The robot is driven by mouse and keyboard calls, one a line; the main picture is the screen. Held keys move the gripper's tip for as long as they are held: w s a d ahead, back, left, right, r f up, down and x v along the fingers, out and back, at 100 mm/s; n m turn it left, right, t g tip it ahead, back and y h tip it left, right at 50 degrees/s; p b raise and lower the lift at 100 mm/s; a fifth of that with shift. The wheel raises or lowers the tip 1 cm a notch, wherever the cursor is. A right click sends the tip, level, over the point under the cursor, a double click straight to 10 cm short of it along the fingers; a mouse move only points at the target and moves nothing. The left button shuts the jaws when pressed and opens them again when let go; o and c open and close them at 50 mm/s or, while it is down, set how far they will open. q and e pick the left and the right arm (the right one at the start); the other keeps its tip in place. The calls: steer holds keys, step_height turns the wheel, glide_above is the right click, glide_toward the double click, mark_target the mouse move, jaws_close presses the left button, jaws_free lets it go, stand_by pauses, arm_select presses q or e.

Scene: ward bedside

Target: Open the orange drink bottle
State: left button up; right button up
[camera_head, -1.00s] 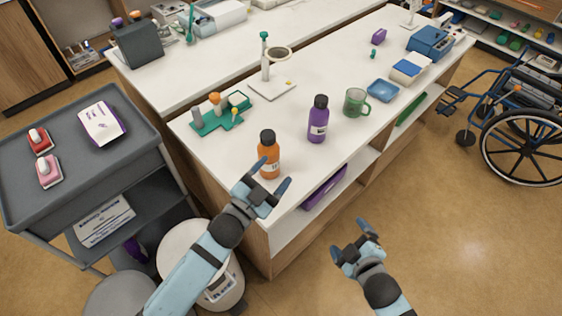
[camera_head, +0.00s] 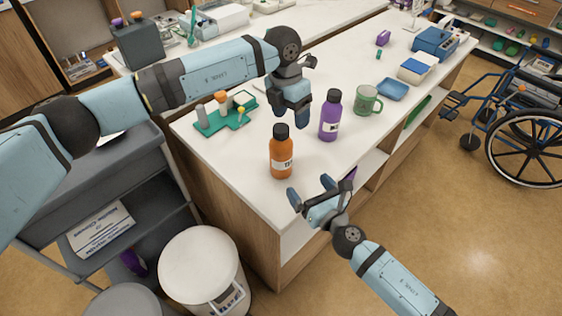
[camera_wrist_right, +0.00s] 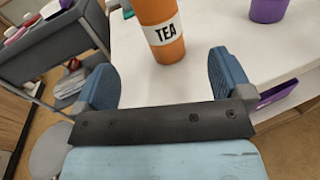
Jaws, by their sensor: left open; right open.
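The orange bottle (camera_head: 282,158) with a black cap (camera_head: 281,131) stands upright near the front edge of the white counter (camera_head: 225,150). Its cap appears in place. My left gripper (camera_head: 290,112) is open and empty, pointing down above the counter, just behind the bottle in the picture. My right gripper (camera_head: 321,194) is open and empty at the counter's front edge, facing the bottle from below right. In the right wrist view the bottle (camera_wrist_right: 160,25), labelled TEA, stands ahead between the two spread fingers, apart from them; its top is out of frame.
A purple bottle (camera_head: 330,118) stands right of the orange one, close to my left gripper. A green mug (camera_head: 367,100) and a blue dish (camera_head: 391,89) are farther right. A green rack (camera_head: 222,118) stands to the left. A white bin (camera_head: 200,262) is below the counter.

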mark_target(286, 159)
arm_select(q)
steer(key=shift+w+a+r+t+y, duration=0.5)
steer(key=shift+w+a+r+y, duration=0.3)
steer(key=shift+w+a, duration=0.3)
arm_select(e)
steer(key=shift+w+a+n, duration=0.2)
steer(key=shift+w+n, duration=0.05)
steer(key=shift+n, duration=0.45)
steer(key=shift+w+a, duration=0.2)
steer(key=shift+w, duration=0.1)
steer(key=x, duration=1.3)
steer(key=shift+s+r, duration=0.1)
steer(key=shift+r, duration=0.05)
